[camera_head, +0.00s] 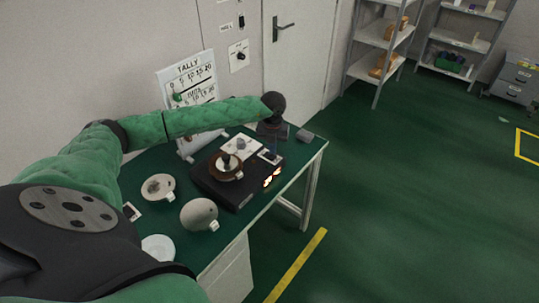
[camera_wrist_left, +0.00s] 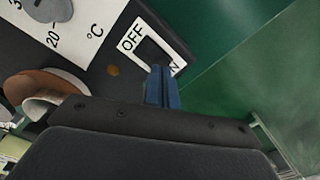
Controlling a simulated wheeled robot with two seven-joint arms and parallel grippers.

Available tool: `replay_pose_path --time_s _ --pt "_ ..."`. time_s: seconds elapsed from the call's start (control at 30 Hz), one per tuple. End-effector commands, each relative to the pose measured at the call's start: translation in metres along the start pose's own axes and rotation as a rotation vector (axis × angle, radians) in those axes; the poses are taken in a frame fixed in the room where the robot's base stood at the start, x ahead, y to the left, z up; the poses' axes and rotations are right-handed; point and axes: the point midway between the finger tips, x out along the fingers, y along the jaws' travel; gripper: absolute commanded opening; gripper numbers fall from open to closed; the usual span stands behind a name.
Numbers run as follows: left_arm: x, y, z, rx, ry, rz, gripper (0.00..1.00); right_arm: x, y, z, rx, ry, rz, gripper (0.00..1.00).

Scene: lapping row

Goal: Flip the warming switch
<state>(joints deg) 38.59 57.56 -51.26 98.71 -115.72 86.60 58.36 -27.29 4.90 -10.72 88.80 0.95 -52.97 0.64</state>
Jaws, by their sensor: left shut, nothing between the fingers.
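The warming switch (camera_wrist_left: 152,50) is a dark rocker in a white frame marked OFF, with the other label partly hidden by my fingers. In the head view its white plate (camera_head: 269,157) sits on the black warming unit (camera_head: 231,196). My left gripper (camera_head: 272,149) points down over the switch, with its blue fingers shut and empty. In the left wrist view the fingertips (camera_wrist_left: 161,72) lie over the ON end of the frame. I cannot tell whether they touch the rocker. My right gripper is not in view.
A temperature dial (camera_wrist_left: 44,8) with a white °C scale sits beside the switch. A brown ring-shaped piece (camera_head: 219,172) rests on the unit. Open floor lies right of the table.

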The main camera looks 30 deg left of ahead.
Motion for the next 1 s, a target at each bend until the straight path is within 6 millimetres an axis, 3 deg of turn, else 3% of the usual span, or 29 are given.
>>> replay_pose_path --time_s 1.0 --pt "0.012 0.0 0.0 0.0 0.0 0.0 0.0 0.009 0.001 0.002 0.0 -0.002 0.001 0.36"
